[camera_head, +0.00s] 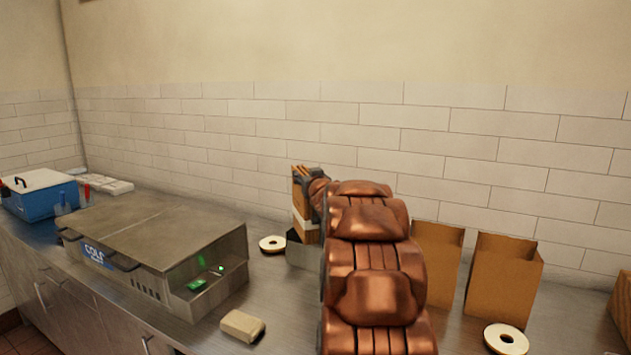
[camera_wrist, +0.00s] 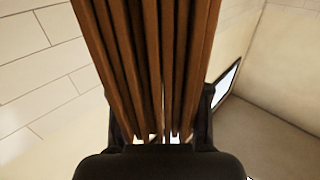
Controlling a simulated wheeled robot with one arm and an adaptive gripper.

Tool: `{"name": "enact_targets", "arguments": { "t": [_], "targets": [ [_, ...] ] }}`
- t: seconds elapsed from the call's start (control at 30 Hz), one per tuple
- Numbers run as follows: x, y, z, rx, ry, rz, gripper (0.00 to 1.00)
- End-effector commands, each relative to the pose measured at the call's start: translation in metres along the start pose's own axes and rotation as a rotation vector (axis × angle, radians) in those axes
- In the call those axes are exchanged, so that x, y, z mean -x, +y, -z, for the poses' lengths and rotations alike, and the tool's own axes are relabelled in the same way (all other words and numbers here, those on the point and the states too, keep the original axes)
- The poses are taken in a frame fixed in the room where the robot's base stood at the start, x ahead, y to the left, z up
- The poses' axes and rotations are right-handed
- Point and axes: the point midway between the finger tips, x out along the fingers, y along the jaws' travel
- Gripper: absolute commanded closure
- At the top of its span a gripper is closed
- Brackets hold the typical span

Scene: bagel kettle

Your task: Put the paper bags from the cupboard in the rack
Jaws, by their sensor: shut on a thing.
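My gripper (camera_wrist: 160,135) is shut on a bundle of folded brown paper bags (camera_wrist: 145,60), which fills the middle of the wrist view. In the head view the bundle (camera_head: 299,205) stands upright at my gripper (camera_head: 313,190), with a pale band across its lower part. It is over or in a grey metal box (camera_head: 301,254) on the counter, which may be the rack. I cannot tell whether the bags touch it. My copper-coloured arm hides the right side of this spot.
The steel counter (camera_head: 275,310) carries a metal unit (camera_head: 160,245) and a blue box (camera_head: 40,195) at left. A tape roll (camera_head: 272,244) and beige block (camera_head: 242,326) lie near the middle. Open brown bags (camera_head: 503,280) and another roll (camera_head: 506,339) are at right. A tiled wall stands behind.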

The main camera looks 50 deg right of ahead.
Motion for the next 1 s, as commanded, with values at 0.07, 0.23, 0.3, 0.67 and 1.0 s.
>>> {"name": "enact_targets", "arguments": {
  "t": [0.07, 0.23, 0.3, 0.67, 1.0],
  "targets": [
    [-0.008, 0.01, 0.002, 0.0, 0.001, -0.002, 1.0],
    [-0.021, 0.025, 0.0, 0.001, 0.002, -0.001, 1.0],
    [-0.025, 0.03, -0.002, -0.001, 0.002, -0.001, 1.0],
    [-0.034, 0.039, -0.007, -0.001, 0.003, 0.001, 1.0],
    [-0.033, 0.039, -0.038, -0.001, 0.002, 0.001, 1.0]
  ]
}}
